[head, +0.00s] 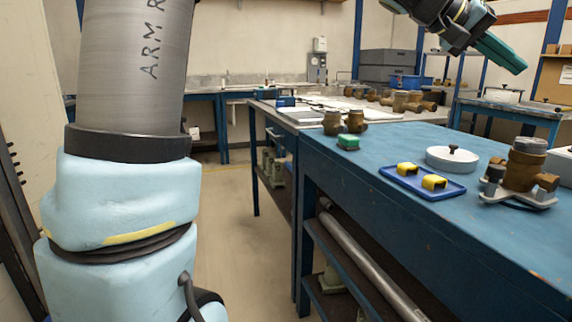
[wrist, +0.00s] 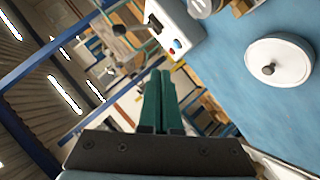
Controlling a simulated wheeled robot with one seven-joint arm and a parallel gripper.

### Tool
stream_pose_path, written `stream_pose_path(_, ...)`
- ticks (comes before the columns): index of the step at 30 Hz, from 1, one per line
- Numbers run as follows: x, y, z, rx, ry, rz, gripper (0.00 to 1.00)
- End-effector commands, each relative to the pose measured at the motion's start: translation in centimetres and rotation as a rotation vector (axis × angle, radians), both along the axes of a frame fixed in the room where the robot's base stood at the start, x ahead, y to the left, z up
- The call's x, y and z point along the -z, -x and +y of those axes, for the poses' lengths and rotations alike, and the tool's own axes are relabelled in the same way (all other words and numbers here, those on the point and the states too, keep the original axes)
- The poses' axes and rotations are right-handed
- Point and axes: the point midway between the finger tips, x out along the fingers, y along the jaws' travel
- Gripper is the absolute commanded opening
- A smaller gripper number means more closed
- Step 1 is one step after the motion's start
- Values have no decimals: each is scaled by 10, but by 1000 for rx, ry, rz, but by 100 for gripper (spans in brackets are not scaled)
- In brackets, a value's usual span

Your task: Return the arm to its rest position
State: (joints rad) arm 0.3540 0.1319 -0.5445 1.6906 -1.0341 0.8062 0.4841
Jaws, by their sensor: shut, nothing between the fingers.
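My gripper (head: 500,54) is at the top right of the head view, raised above the blue workbench (head: 420,228) and touching nothing there. Its green fingers are closed together and empty. The wrist view shows the same shut fingers (wrist: 160,100) from behind, side by side, with the room tilted beyond them. My large grey and light-blue arm links fill the left of the head view.
On the bench are a blue tray (head: 395,177) with two yellow pieces, a white round lid (head: 452,159), a brass meter (head: 524,165) on a grey stand, a green block (head: 348,142) and brass fittings (head: 333,122). The floor (head: 235,230) left of the bench is clear.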

Motion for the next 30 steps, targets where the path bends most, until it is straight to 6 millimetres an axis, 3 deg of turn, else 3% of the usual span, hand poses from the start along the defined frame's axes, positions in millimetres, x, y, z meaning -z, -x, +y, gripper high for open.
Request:
stream_pose_path(8,52,-39,40,-111,-127,-15,0)
stream_pose_path(14,110,-77,98,-241,-275,-29,0)
stream_pose_path(18,166,-106,170,-369,-428,-37,0)
stream_pose_path(22,214,-120,245,-479,-567,-39,0)
stream_pose_path(27,265,-117,341,-600,-731,-31,0)
stream_pose_path(30,287,-108,385,-647,-802,-24,0)
